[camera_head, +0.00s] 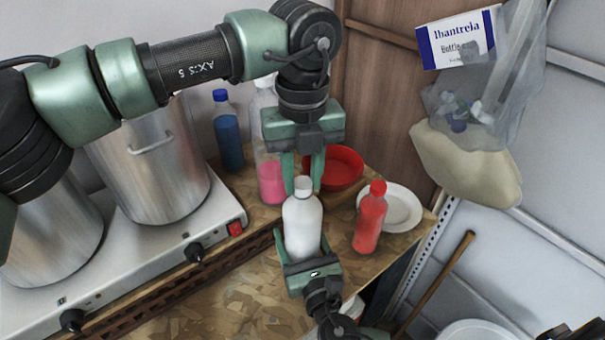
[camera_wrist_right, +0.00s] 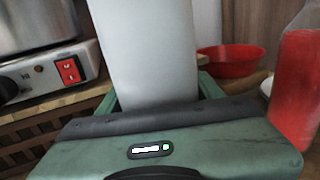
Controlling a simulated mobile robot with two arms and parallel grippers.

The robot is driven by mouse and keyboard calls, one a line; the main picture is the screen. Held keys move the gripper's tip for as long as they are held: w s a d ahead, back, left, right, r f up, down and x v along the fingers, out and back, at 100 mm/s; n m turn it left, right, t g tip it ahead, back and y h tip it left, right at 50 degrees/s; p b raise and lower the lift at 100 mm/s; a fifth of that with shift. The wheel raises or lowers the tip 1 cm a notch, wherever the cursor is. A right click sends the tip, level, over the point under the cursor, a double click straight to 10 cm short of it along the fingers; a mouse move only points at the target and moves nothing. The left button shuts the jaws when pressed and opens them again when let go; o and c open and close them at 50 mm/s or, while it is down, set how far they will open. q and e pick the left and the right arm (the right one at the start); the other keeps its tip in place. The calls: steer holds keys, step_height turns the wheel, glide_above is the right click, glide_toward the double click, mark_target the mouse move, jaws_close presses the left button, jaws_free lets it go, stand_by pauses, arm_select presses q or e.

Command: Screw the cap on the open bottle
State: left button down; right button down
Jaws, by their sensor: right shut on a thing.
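The white bottle (camera_head: 302,228) stands upright at the front of the wooden counter; it also fills the middle of the right wrist view (camera_wrist_right: 150,50). My right gripper (camera_head: 304,252) is shut around its lower body from the front. A white cap (camera_head: 304,185) sits at the top of the bottle's neck; its seating and thread are too small to judge. My left gripper (camera_head: 303,180) points straight down from above, its two green fingers on either side of the cap. Whether the fingers touch the cap or leave a small gap cannot be seen.
Close behind stand a clear bottle with pink liquid (camera_head: 271,184) and a blue bottle (camera_head: 229,135). A red bowl (camera_head: 337,168), a red bottle (camera_head: 370,218) and a white plate (camera_head: 405,209) are to the right. A stove with steel pots (camera_head: 150,170) is left. The counter's right edge is near.

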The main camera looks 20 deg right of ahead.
arm_select(q)
steer(key=m, duration=0.3)
steer(key=shift+m, duration=0.3)
steer(key=m, duration=0.4)
steer(key=shift+m, duration=0.4)
steer(key=m, duration=0.4)
steer(key=shift+m, duration=0.4)
steer(key=m, duration=0.4)
steer(key=shift+m, duration=0.4)
steer(key=c, duration=1)
jaws_free()
step_height(320, 180, up, 12)
arm_select(e)
steer(key=shift+c, duration=0.9)
jaws_free()
